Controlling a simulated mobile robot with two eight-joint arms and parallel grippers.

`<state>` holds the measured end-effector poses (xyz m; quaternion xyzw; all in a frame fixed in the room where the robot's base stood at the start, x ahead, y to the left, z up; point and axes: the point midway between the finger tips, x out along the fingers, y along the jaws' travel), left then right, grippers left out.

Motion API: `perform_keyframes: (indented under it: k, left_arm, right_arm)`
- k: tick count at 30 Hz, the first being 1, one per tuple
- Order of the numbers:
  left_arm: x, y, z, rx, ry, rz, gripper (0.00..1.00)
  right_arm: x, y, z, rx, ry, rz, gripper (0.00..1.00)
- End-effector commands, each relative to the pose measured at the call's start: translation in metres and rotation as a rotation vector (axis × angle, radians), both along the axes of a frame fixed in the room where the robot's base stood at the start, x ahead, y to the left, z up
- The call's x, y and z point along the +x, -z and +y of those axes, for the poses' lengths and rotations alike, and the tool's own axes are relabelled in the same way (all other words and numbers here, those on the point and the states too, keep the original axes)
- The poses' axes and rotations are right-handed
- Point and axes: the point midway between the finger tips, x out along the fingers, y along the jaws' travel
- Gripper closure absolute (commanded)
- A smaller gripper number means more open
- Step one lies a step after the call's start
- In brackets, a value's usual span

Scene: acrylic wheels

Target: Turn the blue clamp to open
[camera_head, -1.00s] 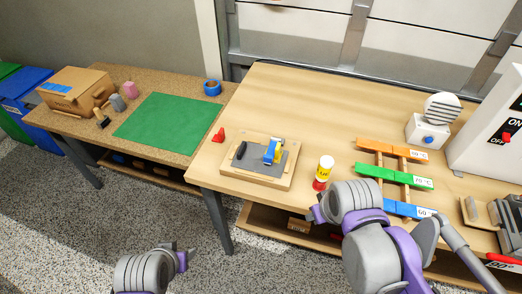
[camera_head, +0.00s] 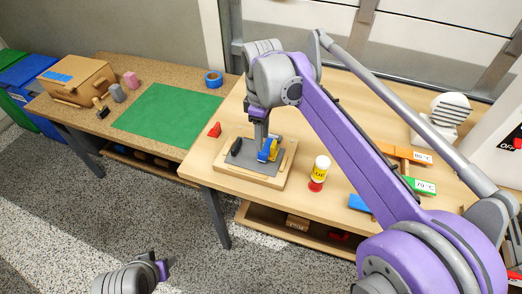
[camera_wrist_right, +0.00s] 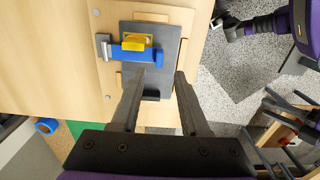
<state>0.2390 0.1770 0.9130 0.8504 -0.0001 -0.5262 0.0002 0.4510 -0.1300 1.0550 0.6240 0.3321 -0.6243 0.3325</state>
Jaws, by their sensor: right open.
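The blue clamp (camera_head: 263,156) with a yellow part (camera_head: 273,148) sits on a dark grey plate on a wooden board (camera_head: 228,171). In the right wrist view the clamp (camera_wrist_right: 120,54) is a blue bar across the plate (camera_wrist_right: 145,88), with the yellow part (camera_wrist_right: 134,41) on it. My right gripper (camera_head: 262,140) points down over the clamp. Its fingers (camera_wrist_right: 160,74) are apart and empty in the wrist view, near the clamp's blue end; contact cannot be told. My left gripper (camera_head: 167,266) is low at the front left, away from the table; its jaws are unclear.
A yellow-and-red bottle (camera_head: 319,173) stands right of the board. A red piece (camera_head: 214,130) lies left of it. Coloured labelled bars (camera_head: 410,153) are at the right, partly behind my right arm. A green mat (camera_head: 168,118) lies on the left table.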

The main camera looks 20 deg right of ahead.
Motion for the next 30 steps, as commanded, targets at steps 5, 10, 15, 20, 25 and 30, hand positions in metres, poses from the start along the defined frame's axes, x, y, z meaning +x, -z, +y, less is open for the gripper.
perform_keyframes:
  k: [5,10,15,20,25,30]
  left_arm:
    - [-0.001,0.004,0.0,0.0,0.0,0.002,0.5]
    - [-0.001,0.005,0.0,0.0,0.0,0.003,0.5]
    - [-0.002,0.006,0.0,0.0,0.0,0.003,0.5]
    - [-0.001,0.006,0.0,0.0,0.0,0.003,0.5]
    - [-0.001,0.006,0.0,0.0,0.0,0.003,0.5]
    - [-0.001,0.006,0.0,0.0,0.0,0.003,0.5]
  right_arm:
    - [0.0,0.035,0.0,0.0,0.001,0.0,0.55]
    - [0.0,0.056,0.0,-0.001,0.002,-0.001,0.55]
    - [0.0,0.063,0.0,0.0,0.002,-0.001,0.55]
    - [0.0,0.064,0.0,0.0,0.002,-0.001,0.55]
    - [0.0,0.064,0.0,0.0,0.002,-0.001,0.71]
    - [0.0,0.063,0.0,0.0,0.002,-0.001,1.0]
